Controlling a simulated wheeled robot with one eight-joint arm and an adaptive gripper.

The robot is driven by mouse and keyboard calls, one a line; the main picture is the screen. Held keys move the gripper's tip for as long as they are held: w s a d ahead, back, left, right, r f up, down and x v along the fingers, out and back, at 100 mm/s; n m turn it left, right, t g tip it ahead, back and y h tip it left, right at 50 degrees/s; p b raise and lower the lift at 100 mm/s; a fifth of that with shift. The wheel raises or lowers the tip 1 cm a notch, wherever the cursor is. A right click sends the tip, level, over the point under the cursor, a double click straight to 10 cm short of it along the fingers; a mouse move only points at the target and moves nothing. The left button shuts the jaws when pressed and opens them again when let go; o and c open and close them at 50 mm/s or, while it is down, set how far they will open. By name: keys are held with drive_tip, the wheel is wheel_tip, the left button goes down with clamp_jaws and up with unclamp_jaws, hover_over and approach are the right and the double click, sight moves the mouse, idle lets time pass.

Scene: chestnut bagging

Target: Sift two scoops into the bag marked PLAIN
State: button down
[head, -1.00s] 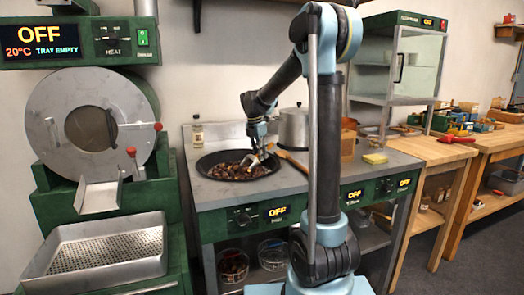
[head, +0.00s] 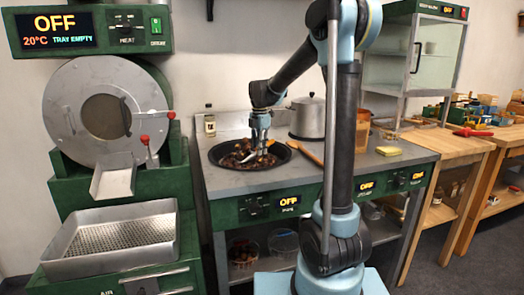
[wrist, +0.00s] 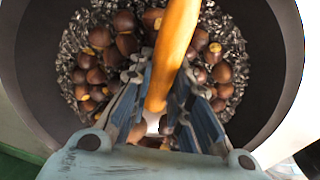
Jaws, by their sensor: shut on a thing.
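My gripper (head: 260,148) points down over the dark round pan (head: 214,162) on the stove. It is shut on a wooden handle (wrist: 172,50), which crosses between the fingers in the wrist view. A small pale part (wrist: 153,126) shows at the handle's lower end; most of that end is hidden by the fingers, so I cannot tell how full it is. Brown chestnuts (wrist: 124,22) lie in the pan among shiny grey bits (wrist: 75,42). I see no bag marked PLAIN.
A wooden utensil (head: 305,152) lies on the counter right of the pan. A lidded pot (head: 307,117) stands behind it, and a small bottle (head: 210,125) at the back left. A yellow sponge (head: 388,151) lies farther right. A perforated tray (head: 70,268) sits under the drum machine at left.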

drive_tip(key=shift+w+d+r+g+y, duration=0.2)
drive_tip(key=shift+d+r+g+y, duration=0.15)
drive_tip(key=shift+r+y, duration=0.2)
drive_tip(key=shift+w+d+r+g+y, duration=0.1)
drive_tip(key=shift+d+r+y, duration=0.1)
drive_tip(key=shift+r, duration=0.4)
drive_tip(key=shift+w+d+r+g+y, duration=0.1)
drive_tip(key=shift+w+r+g+y, duration=0.05)
drive_tip(key=shift+r, duration=0.5)
drive_tip(key=shift+w+d+r+g+y, duration=0.1)
drive_tip(key=shift+d+r+y, duration=0.1)
drive_tip(key=shift+r, duration=0.4)
drive_tip(key=shift+w+d+g+y, duration=0.3)
drive_tip(key=shift+d, duration=0.05)
drive_tip(key=shift+s, duration=0.1)
